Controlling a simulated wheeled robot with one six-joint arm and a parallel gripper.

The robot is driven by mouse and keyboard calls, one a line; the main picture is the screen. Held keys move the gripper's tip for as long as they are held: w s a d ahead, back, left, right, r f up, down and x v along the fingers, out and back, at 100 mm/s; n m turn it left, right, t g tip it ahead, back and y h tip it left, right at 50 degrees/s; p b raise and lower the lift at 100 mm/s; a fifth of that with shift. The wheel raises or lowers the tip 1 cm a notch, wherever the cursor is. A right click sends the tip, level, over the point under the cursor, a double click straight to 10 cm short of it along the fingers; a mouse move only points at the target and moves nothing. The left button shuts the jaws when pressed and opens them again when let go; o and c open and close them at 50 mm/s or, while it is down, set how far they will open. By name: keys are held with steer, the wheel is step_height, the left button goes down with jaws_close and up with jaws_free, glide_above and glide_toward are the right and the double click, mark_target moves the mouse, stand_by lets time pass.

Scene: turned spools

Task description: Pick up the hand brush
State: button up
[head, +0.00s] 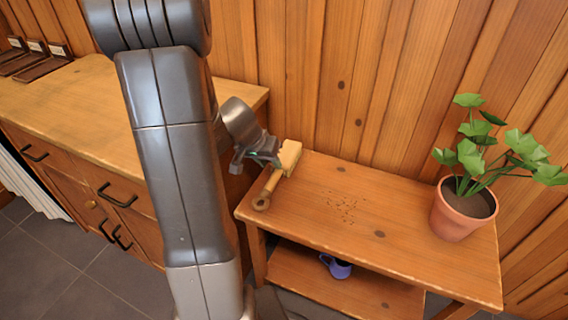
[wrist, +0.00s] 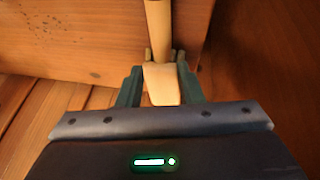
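The hand brush has a pale wooden block (head: 289,157) and a round tan handle. In the head view it is at the back left of the small wooden table (head: 385,228), its handle end (head: 263,203) towards the left edge. My gripper (head: 262,160) is right at the brush, beside the block. In the wrist view the brush's pale block (wrist: 162,84) lies between the two dark green fingers of my gripper (wrist: 161,75), with the handle (wrist: 158,28) running up and away. The fingers are apart with the brush between them. I cannot tell whether they press on it, or whether the brush touches the table.
A potted plant (head: 463,218) stands at the table's right end. Brown crumbs (head: 343,207) lie mid-table. A blue mug-like object (head: 336,267) is on the lower shelf. A wooden plank wall (head: 340,80) rises close behind, and a cabinet (head: 70,105) stands to the left.

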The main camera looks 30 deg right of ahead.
mark_target(276, 171)
steer(key=shift+w+d+f, duration=0.25)
steer(key=shift+d+f, duration=0.05)
steer(key=shift+f, duration=0.35)
steer(key=b+x, duration=0.1)
steer(key=x, duration=0.4)
steer(key=shift+b, duration=0.3)
steer(key=shift+a, duration=0.1)
steer(key=shift+c, duration=0.2)
jaws_close()
